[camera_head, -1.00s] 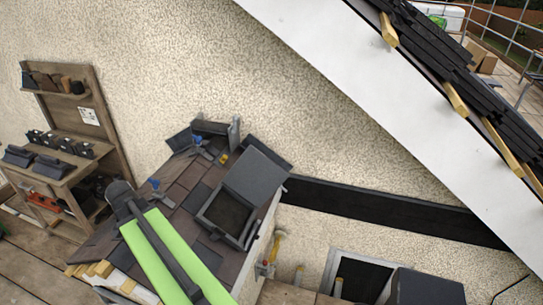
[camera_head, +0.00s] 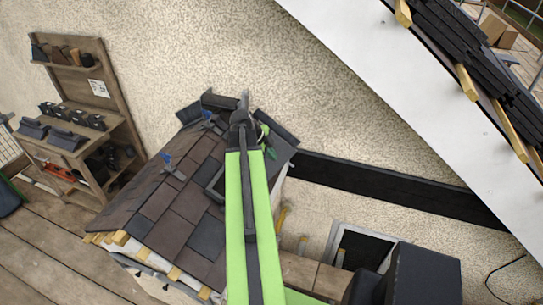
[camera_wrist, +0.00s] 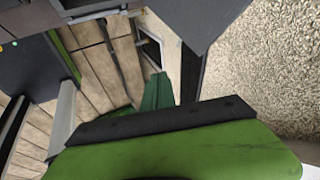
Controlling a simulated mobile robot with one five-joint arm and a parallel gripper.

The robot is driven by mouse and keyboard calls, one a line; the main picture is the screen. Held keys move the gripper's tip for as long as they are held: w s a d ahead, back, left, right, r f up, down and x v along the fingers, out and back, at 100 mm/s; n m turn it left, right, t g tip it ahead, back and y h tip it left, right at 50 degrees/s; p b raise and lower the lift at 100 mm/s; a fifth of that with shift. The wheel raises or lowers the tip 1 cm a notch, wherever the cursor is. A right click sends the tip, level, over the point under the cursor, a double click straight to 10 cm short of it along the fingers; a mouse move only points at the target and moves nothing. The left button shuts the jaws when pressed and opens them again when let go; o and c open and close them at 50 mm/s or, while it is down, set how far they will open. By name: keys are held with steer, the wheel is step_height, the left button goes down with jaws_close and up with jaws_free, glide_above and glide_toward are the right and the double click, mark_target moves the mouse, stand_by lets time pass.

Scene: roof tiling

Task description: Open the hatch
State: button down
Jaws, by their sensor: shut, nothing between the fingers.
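The hatch is set in the small tiled roof in the head view. Only the left edge of its dark frame (camera_head: 214,184) shows beside my arm. The rest of the frame and its opening are hidden behind the arm, and I cannot make out the lid there. My gripper (camera_head: 268,143) is at the upper right of this roof, near the ridge, with its green parts past the end of my arm. It is shut and empty. In the wrist view, a dark slab (camera_wrist: 188,16) hangs at the top; I cannot tell whether it is the lid.
Ridge tiles (camera_head: 278,130) sit at the roof's top. A blue-handled tool (camera_head: 172,168) lies on the tiles. A wooden workbench (camera_head: 95,130) stands left against the rough wall. A white-framed opening (camera_head: 338,238) lies lower right. The deck (camera_head: 60,235) at lower left is clear.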

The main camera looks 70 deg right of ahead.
steer(key=s+d+f+b, duration=0.1)
steer(key=d+f+b, duration=0.3)
steer(key=d+f, duration=0.1)
steer(key=shift+s+d+f, duration=0.2)
steer(key=shift+d+f, duration=0.05)
steer(key=shift+d, duration=0.6)
